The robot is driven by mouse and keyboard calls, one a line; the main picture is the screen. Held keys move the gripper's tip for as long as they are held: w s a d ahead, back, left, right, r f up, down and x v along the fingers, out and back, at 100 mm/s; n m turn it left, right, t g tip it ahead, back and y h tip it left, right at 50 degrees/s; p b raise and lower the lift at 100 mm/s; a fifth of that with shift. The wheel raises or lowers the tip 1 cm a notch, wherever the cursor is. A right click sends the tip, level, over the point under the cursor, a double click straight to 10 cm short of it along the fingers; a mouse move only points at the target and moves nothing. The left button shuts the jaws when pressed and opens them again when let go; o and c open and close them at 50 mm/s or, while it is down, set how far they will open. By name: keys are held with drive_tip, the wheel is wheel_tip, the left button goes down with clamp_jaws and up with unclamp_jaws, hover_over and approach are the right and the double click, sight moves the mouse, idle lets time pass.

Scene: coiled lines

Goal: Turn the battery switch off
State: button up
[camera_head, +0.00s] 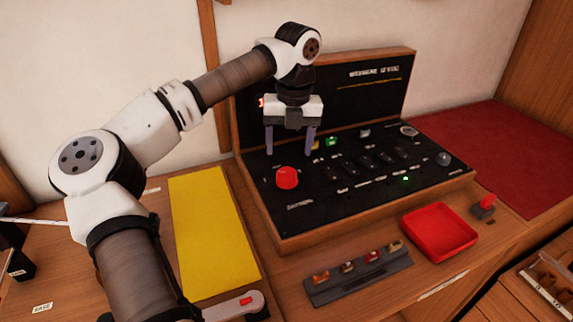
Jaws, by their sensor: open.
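The battery switch appears to be the large red knob (287,177) at the left of the black panel (330,205). The label below it is too small to read. A small green light (406,178) glows on the right part of the panel. My gripper (290,150) points down above the left part of the panel, its two fingers spread apart with nothing between them. In the picture the fingertips are just above and behind the red knob. I cannot tell their exact height over it.
Rows of small black switches (365,163) fill the panel's middle. The upright back board (365,90) stands behind my gripper. In front lie a red tray (438,232) and a rack with several small parts (358,272). A yellow mat (210,235) lies bare at left, a red mat (505,150) at right.

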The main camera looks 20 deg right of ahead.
sight(287, 172)
wheel_tip(287, 172, down, 7)
drive_tip(key=shift+a+p, duration=0.15)
drive_tip(key=shift+p, duration=0.35)
drive_tip(key=c, duration=1)
